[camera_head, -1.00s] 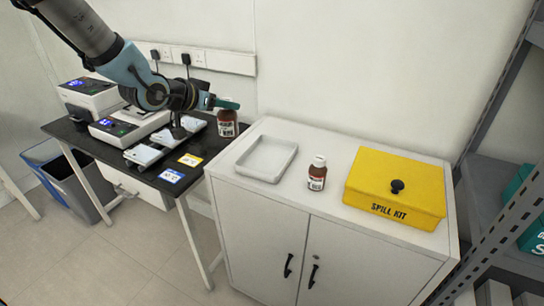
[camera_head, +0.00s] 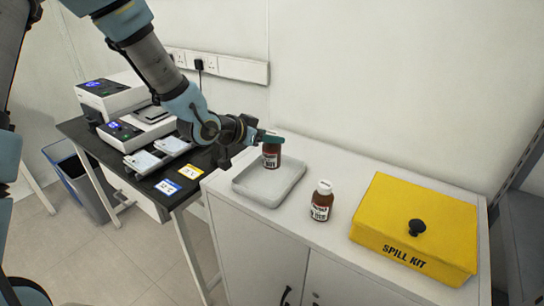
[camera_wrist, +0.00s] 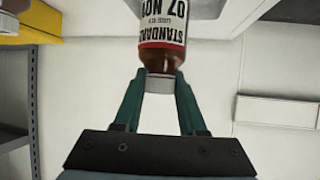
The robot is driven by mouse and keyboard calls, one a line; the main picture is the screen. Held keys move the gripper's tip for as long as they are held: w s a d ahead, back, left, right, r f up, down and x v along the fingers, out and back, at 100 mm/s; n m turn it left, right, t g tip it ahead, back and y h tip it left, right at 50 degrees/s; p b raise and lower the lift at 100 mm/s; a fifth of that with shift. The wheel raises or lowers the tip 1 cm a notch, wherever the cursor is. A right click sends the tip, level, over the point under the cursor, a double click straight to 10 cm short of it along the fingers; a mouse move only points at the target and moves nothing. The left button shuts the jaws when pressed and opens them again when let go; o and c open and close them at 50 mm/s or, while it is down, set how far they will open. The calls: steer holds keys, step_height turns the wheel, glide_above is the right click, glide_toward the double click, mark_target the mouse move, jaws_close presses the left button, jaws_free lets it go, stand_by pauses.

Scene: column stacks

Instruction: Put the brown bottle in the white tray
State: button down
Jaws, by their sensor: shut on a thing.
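My gripper (camera_head: 270,138) is shut on the cap of a brown bottle (camera_head: 272,157) with a white label. In the wrist view the two green fingers (camera_wrist: 160,85) pinch the cap, and the bottle (camera_wrist: 162,52) shows a label with "STANDARD" and "07 NOV". The head view shows this bottle upright over the back part of the white tray (camera_head: 243,190). I cannot tell whether its base touches the tray floor. A second brown bottle (camera_head: 321,202) with a white cap stands on the cabinet top, right of the tray.
A yellow spill kit box (camera_head: 425,215) with a black knob sits at the right of the white cabinet (camera_head: 375,262). Lab devices (camera_head: 140,125) and blue and yellow cards stand on the black table (camera_head: 75,127) at left. Grey shelving (camera_head: 520,220) rises at far right.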

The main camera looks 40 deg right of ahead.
mark_target(265, 152)
steer(key=shift+f+p, duration=0.65)
steer(key=shift+f, duration=1.9)
steer(key=shift+c, duration=2.4)
jaws_free()
steer(key=b+v, duration=0.2)
steer(key=v, duration=1)
steer(key=shift+b, duration=0.4)
